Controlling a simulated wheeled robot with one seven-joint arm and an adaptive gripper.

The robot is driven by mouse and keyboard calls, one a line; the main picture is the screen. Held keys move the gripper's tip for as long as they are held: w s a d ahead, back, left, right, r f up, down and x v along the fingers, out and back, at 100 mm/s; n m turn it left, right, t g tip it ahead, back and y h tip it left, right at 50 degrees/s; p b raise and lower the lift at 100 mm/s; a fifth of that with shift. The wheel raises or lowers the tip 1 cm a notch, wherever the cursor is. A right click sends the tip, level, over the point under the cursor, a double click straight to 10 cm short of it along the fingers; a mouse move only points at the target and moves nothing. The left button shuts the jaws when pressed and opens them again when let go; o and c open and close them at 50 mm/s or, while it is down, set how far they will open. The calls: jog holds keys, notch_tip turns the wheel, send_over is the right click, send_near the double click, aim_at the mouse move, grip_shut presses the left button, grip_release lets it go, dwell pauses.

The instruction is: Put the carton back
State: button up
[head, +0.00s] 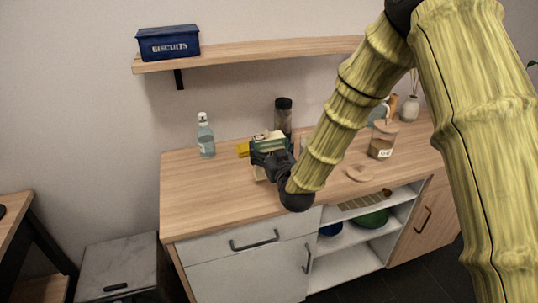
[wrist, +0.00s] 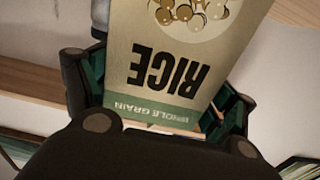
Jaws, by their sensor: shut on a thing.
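The carton is a beige rice box with a green band, marked "RICE" and "WHOLE GRAIN". It fills the middle of the wrist view (wrist: 165,50), its lettering upside down there. My gripper (head: 270,153) is shut on the carton, one green-padded finger on each side of it. In the head view the carton (head: 261,173) is mostly hidden behind my gripper, low over or on the wooden counter (head: 205,200). I cannot tell whether its base touches the counter.
A clear bottle (head: 206,137) stands left of the gripper, and a dark-lidded jar (head: 283,115) behind it. A yellow item (head: 243,149) is close beside. A labelled jar (head: 382,140) and a round wooden lid (head: 360,174) lie right. A shelf (head: 250,50) above holds a blue biscuit tin (head: 168,44). The left counter is clear.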

jog(key=shift+f+p, duration=0.45)
jog(key=shift+f, duration=1.3)
jog(key=shift+f, duration=0.1)
jog(key=o, duration=1.1)
jog(key=b+v, duration=0.2)
jog(key=v, duration=1)
